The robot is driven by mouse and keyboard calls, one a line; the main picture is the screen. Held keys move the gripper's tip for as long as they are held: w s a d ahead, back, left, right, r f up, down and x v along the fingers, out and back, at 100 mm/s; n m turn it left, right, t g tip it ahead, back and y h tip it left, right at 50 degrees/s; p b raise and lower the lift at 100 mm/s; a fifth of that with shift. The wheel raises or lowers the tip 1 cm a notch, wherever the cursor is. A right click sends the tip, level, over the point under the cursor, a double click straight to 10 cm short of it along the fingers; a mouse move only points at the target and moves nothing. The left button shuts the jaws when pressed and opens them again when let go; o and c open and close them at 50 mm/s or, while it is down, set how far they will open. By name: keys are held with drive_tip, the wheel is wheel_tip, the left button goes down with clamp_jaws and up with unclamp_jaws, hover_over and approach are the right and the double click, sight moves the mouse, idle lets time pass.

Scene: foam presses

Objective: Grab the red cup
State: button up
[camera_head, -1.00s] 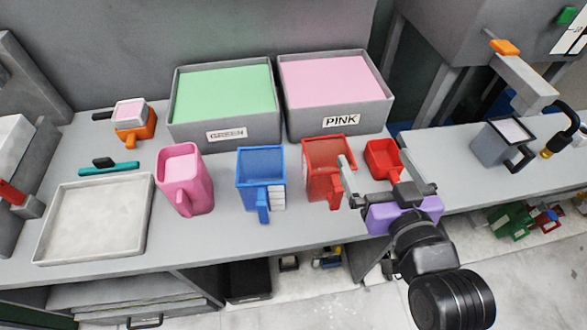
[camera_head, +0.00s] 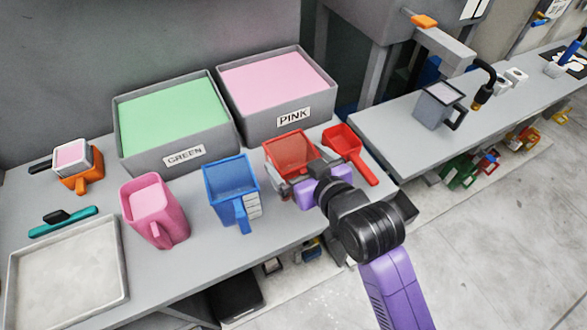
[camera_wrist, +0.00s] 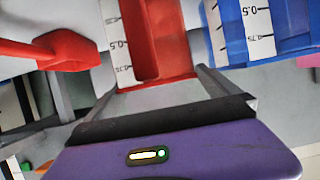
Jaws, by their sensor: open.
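The red cup (camera_head: 289,150) stands upright on the grey bench, right of the blue cup, with a white measuring scale on its side. In the wrist view the red cup (camera_wrist: 170,40) sits ahead of my gripper, between the lines of its two fingers. My gripper (camera_head: 303,174) is open at the cup's front side, with one finger toward each side of it. Whether the fingers touch the cup cannot be told. The cup's lower front is hidden behind my gripper. In the wrist view my gripper (camera_wrist: 160,82) has nothing clamped.
A red scoop (camera_head: 343,141) lies close to the right, its handle pointing forward. The blue cup (camera_head: 230,184) stands close to the left, with a pink cup (camera_head: 150,205) beyond it. Bins labelled GREEN (camera_head: 184,155) and PINK (camera_head: 293,114) stand behind.

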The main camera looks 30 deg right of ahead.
sight(283, 144)
drive_tip(key=shift+r+p+x, duration=0.2)
drive_tip(key=shift+p+x, duration=0.4)
drive_tip(key=shift+x, duration=2.25)
drive_tip(key=shift+w+d, duration=0.1)
drive_tip(key=shift+d, duration=0.1)
drive_tip(key=c, duration=1.6)
drive_tip(key=shift+c, duration=0.2)
